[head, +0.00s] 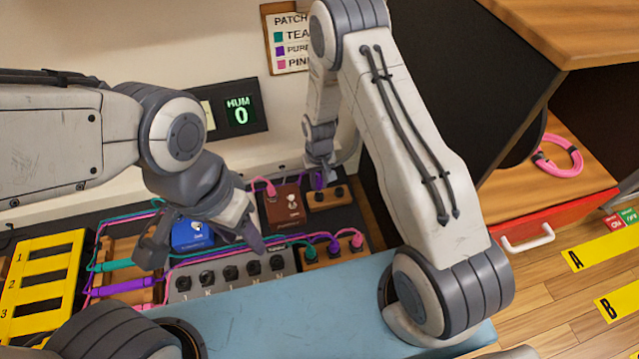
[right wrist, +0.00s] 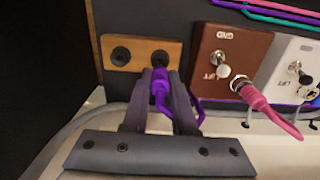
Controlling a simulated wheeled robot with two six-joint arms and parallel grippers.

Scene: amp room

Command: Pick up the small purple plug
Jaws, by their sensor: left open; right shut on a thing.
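The small purple plug (right wrist: 160,92) sits between the two fingers of my right gripper (right wrist: 162,95) in the right wrist view. The gripper is shut on it. Its cable curls off to the right. The plug's tip is close to the right jack of a small wooden box (right wrist: 117,66); I cannot tell whether it is in the jack. In the head view my right gripper (head: 319,172) is at the back of the pedalboard, beside that wooden box (head: 329,197). My left gripper (head: 205,250) is open and empty above the pedals on the left.
A brown pedal (head: 284,208) with a pink plug (right wrist: 255,95) stands next to the wooden box. A blue pedal (head: 190,235), a grey multi-knob pedal (head: 232,274) and a yellow numbered rack (head: 40,285) stand leftward. A dark cabinet side (head: 440,100) borders the right.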

